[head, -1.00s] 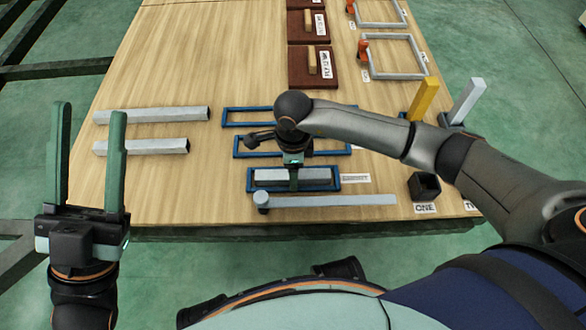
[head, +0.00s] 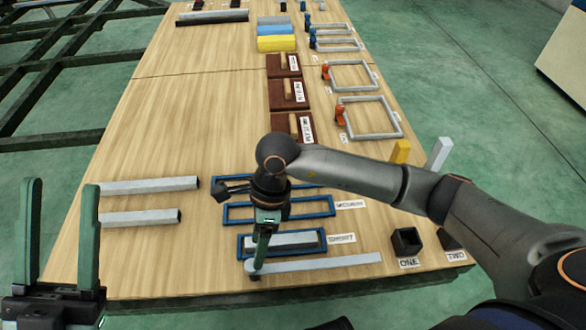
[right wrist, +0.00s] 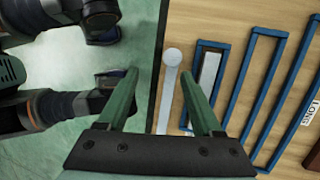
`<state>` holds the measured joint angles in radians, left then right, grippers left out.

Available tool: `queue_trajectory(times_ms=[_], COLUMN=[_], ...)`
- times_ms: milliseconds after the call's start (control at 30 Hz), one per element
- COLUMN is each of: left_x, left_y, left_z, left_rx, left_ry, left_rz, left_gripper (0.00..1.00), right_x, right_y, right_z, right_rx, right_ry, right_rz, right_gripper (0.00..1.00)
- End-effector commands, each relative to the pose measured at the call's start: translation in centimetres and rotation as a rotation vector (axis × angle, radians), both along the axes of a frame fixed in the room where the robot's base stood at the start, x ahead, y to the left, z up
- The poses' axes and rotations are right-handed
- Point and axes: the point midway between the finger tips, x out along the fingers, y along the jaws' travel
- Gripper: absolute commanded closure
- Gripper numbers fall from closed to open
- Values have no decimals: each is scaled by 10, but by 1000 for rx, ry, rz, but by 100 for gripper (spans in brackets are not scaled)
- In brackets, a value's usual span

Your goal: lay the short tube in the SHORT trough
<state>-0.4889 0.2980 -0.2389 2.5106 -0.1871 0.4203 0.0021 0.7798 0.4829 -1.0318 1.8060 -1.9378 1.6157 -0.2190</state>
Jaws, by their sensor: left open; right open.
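The short tube (head: 290,241), a light grey square bar, lies inside the blue SHORT trough (head: 324,247), nearest the table's front edge. The right wrist view also shows the tube (right wrist: 209,70) within the trough's blue frame (right wrist: 222,72). My right gripper (head: 259,262) is open over the left front part of the trough, hiding a little of the tube. In the right wrist view its fingers (right wrist: 160,100) are apart with no tube between them. My left gripper (head: 59,187) is open and empty at the far left.
A grey bar with a round end (head: 330,262) lies in front of the trough. Two longer grey tubes (head: 150,186) lie at left. The MEDIUM trough (head: 328,207) is just behind. Black square holders (head: 406,242) stand at right. The left middle of the table is clear.

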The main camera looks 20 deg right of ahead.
Motion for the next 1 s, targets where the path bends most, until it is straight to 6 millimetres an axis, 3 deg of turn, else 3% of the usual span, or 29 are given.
queue_trajectory(times_ms=[33, 133, 233, 333, 433, 500, 600, 800, 1000], left_x=[0, 0, 1, 1, 1, 1, 1, 1, 1], left_y=[0, 0, 0, 0, 0, 0, 0, 0, 0], left_z=[0, -1, -1, -1, -1, -1, -2, -2, -2], left_rx=[-1, -1, 0, 0, 0, 1, 3, 6, 6], left_ry=[1, 2, 4, 5, 6, 7, 6, 7, 7], left_rz=[2, 2, 3, 3, 2, 1, 1, -1, -1], left_gripper=[50, 50, 50, 50, 50, 50, 50, 50, 50], right_x=[-33, -90, -127, -141, -135, -123, -100, -66, -56], right_y=[30, 82, 110, 113, 94, 69, 27, -42, -66], right_z=[6, 48, 111, 179, 240, 273, 303, 311, 306], right_rx=[149, 478, 789, 1073, 1326, 1483, 1669, 1869, 1915], right_ry=[97, 312, 541, 780, 1027, 1204, 1451, 1831, 1977], right_rz=[0, -44, -127, -243, -387, -500, -668, -933, -1030], right_gripper=[33, 33, 33, 33, 33, 33, 33, 33, 33])
